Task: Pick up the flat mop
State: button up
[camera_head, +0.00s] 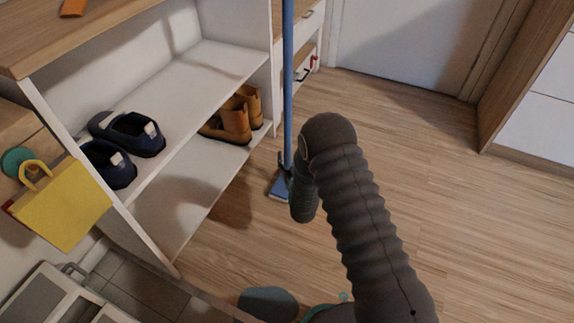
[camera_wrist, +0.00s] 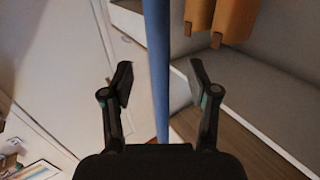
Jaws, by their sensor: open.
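The flat mop has a long blue pole (camera_head: 288,85) and a flat blue head (camera_head: 279,188) on the floor. It stands upright beside the shoe shelf. In the wrist view the blue pole (camera_wrist: 158,50) runs down the picture, in line with the gap between my fingers. My gripper (camera_wrist: 161,85) is open, with one finger on each side of the pole in the picture. No finger is seen touching it. In the head view my own arm hides most of the gripper, low near the mop head. I cannot tell exactly how deep the pole sits between the fingers.
The white shoe shelf (camera_head: 205,75) stands close on the left, with dark blue shoes (camera_head: 130,133) and brown boots (camera_head: 232,118). A yellow bag (camera_head: 60,205) hangs at the far left. A white door (camera_head: 405,40) is behind. Wooden floor (camera_head: 470,220) is clear on the right.

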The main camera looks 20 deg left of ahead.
aim_at(288, 145)
jog(key=shift+x, duration=3.45)
jog(key=shift+d+r, duration=0.1)
grip_shut()
